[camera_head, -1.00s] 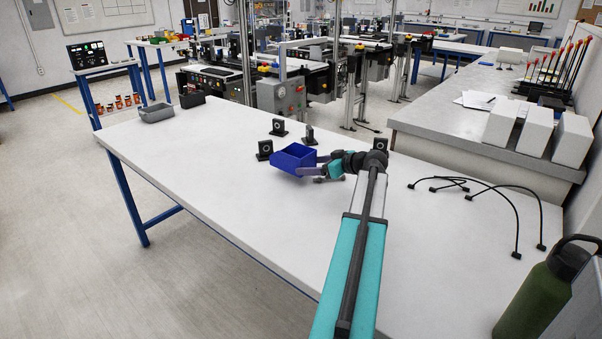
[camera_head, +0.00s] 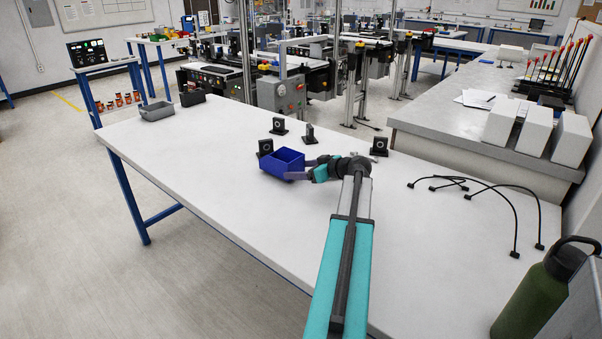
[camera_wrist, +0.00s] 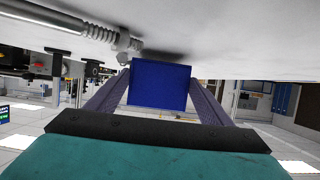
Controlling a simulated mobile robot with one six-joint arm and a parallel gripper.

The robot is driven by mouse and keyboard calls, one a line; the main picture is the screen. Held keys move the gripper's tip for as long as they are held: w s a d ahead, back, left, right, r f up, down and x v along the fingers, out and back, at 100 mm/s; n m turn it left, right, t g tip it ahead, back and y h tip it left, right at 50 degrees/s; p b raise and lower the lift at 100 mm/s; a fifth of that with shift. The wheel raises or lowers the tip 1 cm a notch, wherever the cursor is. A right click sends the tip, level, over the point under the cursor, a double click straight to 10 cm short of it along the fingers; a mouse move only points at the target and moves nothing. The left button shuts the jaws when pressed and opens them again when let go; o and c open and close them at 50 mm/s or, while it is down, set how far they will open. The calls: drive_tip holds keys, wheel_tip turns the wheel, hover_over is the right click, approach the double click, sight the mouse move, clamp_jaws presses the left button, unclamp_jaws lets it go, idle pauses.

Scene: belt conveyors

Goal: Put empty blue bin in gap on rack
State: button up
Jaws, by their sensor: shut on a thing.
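The blue bin (camera_head: 283,163) is over the middle of the white table in the head view, with its open top facing up and its inside looking empty. My gripper (camera_head: 299,171) is shut on the bin from its right side. In the wrist view the bin's flat blue wall (camera_wrist: 160,84) sits between the two fingers of my gripper (camera_wrist: 158,100). I cannot tell whether the bin's underside touches the table. I cannot pick out a rack with a gap for certain.
Several small black stands (camera_head: 278,126) are on the table behind and beside the bin. A grey bin (camera_head: 157,112) and a black bin (camera_head: 192,96) stand at the far left end. Black cables (camera_head: 510,200) and a green bottle (camera_head: 537,297) are at right. The table's front left is clear.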

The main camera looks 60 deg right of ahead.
drive_tip(key=shift+f, duration=0.65)
drive_tip(key=shift+f, duration=0.15)
drive_tip(key=o, duration=1.1)
drive_tip(key=b+v, duration=0.1)
drive_tip(key=v, duration=1.1)
